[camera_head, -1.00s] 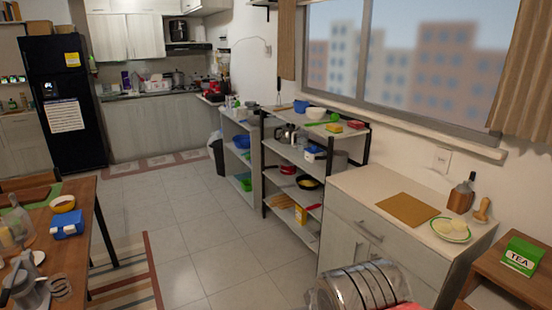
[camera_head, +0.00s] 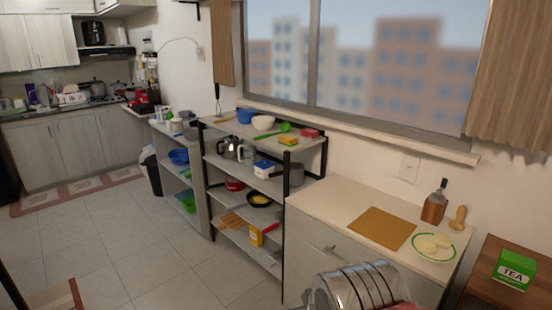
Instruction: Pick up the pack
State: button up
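Several things here could be the pack; I cannot tell which one is meant. A green and white box marked TEA (camera_head: 515,271) stands on a brown wooden cabinet at the far right. A blue and white box (camera_head: 266,169) sits on a middle level of that shelf. All are apart from me. A silver ridged cylinder at the bottom centre seems to be part of my own arm. My gripper's fingers do not show.
Tiled floor (camera_head: 120,245) is open at the left.

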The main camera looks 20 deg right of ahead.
aim_at(515, 271)
jog(key=z, duration=0.35)
jog(key=i, duration=0.6)
jog(key=z, duration=0.8)
jog(key=i, duration=0.55)
jog(key=z, duration=0.35)
